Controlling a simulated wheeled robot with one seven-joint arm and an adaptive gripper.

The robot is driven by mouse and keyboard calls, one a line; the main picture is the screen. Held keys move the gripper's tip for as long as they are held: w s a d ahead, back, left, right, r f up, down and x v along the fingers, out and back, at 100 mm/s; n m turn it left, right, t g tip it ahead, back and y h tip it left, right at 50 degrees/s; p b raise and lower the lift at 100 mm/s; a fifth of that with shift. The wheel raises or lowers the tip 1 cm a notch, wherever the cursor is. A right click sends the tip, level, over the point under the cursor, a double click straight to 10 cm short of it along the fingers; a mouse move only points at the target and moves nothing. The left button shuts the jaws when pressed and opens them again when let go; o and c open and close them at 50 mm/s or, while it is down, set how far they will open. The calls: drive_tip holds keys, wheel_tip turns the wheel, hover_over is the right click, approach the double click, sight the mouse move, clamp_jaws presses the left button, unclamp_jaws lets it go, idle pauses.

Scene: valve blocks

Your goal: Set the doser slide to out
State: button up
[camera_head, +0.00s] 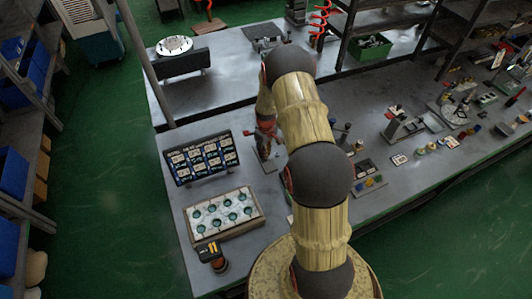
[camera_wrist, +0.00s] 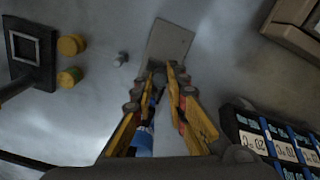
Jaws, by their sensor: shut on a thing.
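My gripper (camera_wrist: 163,78) points down at a pale grey plate (camera_wrist: 168,45) on the bench. Its yellow fingers are closed around a small dark part (camera_wrist: 157,76) that stands at the plate's near edge. A blue cylinder (camera_wrist: 143,140) shows between the fingers, closer to the wrist. This looks like the doser, but its slide and any out marking are hidden or too small to tell. In the head view my gripper (camera_head: 266,148) is above the small plate (camera_head: 270,166), right of the dark label board, partly behind my arm.
The label board (camera_head: 200,158) stands close left of the gripper; it also shows in the wrist view (camera_wrist: 275,143). A tray with round green wells (camera_head: 223,212) lies in front of it. Yellow knobs (camera_wrist: 70,46) stand left of the plate.

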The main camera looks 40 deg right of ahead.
clamp_jaws()
drive_tip(key=shift+s, duration=0.1)
drive_tip(key=shift+s+a, duration=0.25)
drive_tip(key=shift+s, duration=0.6)
drive_tip(key=shift+s+a, duration=0.2)
drive_tip(key=shift+s, duration=0.7)
drive_tip(key=shift+s+a, duration=0.25)
drive_tip(key=shift+s, duration=0.6)
drive_tip(key=o, duration=0.5)
unclamp_jaws()
drive_tip(key=shift+s, duration=0.15)
drive_tip(key=shift+o, duration=1.1)
